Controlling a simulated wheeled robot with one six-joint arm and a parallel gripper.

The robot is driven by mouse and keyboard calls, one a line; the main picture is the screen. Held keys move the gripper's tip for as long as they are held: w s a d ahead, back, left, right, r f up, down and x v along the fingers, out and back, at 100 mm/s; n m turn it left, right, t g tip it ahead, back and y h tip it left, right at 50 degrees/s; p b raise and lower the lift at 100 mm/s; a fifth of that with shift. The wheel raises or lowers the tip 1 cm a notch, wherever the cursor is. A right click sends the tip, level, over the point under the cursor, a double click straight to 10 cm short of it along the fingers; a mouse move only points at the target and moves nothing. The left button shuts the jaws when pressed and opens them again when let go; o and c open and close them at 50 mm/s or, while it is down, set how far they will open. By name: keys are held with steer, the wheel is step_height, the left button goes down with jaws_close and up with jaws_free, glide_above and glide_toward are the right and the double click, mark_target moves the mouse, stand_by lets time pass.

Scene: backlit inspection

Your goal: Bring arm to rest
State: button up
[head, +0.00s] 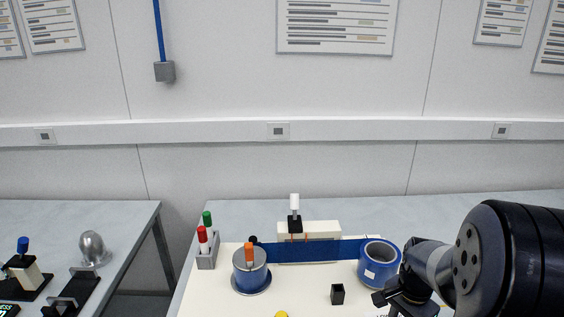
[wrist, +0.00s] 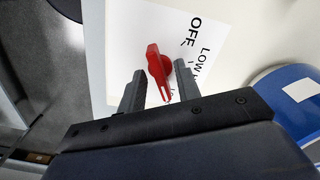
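My gripper (wrist: 159,72) shows in the wrist view with its two dark fingers apart. A red pointer knob (wrist: 158,66) on a white panel (wrist: 125,35) marked OFF and LOW shows between the fingertips. I see gaps beside the knob, but cannot tell how far it lies beyond the fingertips. In the head view my arm comes in from the lower right, and my gripper (head: 392,298) is low over the right side of the white work board. The knob is not visible there.
A blue tape roll (head: 380,265) stands close to my gripper; its blue side also shows in the wrist view (wrist: 285,95). A small black block (head: 337,294), a blue spool (head: 250,272) and a grey holder with red and green markers (head: 207,250) stand farther left. Another table (head: 130,222) is at left.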

steer(key=shift+r, duration=0.1)
step_height(320, 180, up, 11)
step_height(320, 180, down, 11)
steer(key=shift+r, duration=0.1)
steer(key=shift+f, duration=0.25)
steer(key=n, duration=1)
stand_by(0.3)
steer(key=shift+r, duration=0.1)
stand_by(0.3)
